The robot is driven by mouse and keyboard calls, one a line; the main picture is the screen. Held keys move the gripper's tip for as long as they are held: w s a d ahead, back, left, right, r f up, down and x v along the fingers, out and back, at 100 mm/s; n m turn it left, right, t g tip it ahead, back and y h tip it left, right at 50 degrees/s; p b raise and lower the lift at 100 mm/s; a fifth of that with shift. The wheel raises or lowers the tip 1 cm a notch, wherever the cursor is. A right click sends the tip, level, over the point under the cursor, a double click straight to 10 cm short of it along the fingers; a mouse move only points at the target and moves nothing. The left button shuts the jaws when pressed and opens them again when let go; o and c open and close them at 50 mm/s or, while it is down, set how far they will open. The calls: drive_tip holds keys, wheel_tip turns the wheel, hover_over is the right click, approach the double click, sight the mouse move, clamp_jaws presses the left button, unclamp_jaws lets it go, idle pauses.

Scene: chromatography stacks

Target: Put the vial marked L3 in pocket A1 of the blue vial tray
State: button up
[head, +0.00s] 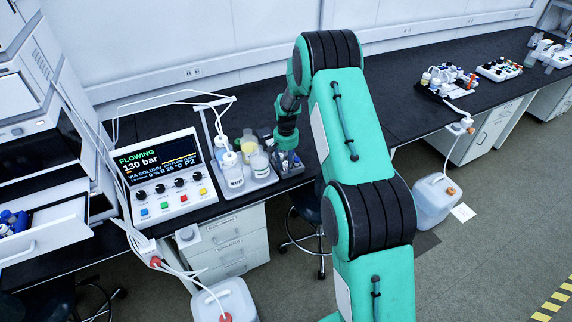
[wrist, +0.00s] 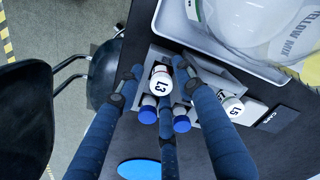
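The vial marked L3 (wrist: 162,80) shows its white labelled top in the wrist view. It stands in a grey holder (wrist: 208,66) among other vials. My gripper (wrist: 158,74) is pointed down over it, with blue fingers on either side and a third finger below it in the picture. A gap shows between the vial and the left finger, so the gripper looks open around it. In the head view my gripper (head: 287,145) is over the small rack (head: 296,170). Blue items (head: 12,222) lie in the open drawer at left; I cannot tell whether they are the vial tray.
A tray (head: 262,181) with bottles stands beside the rack, left of my gripper. The control box (head: 165,180) stands further left, beside the open drawer (head: 50,230). Blue-sided vials (wrist: 182,122) and a white-topped vial (wrist: 232,108) are close to the fingers. A stool (head: 308,205) stands below.

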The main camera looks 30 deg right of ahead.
sight(286, 163)
idle(0.5)
wheel_tip(286, 163, up, 14)
drive_tip(key=p, duration=0.2)
drive_tip(key=shift+p, duration=0.35)
drive_tip(key=shift+w, duration=0.1)
idle(0.3)
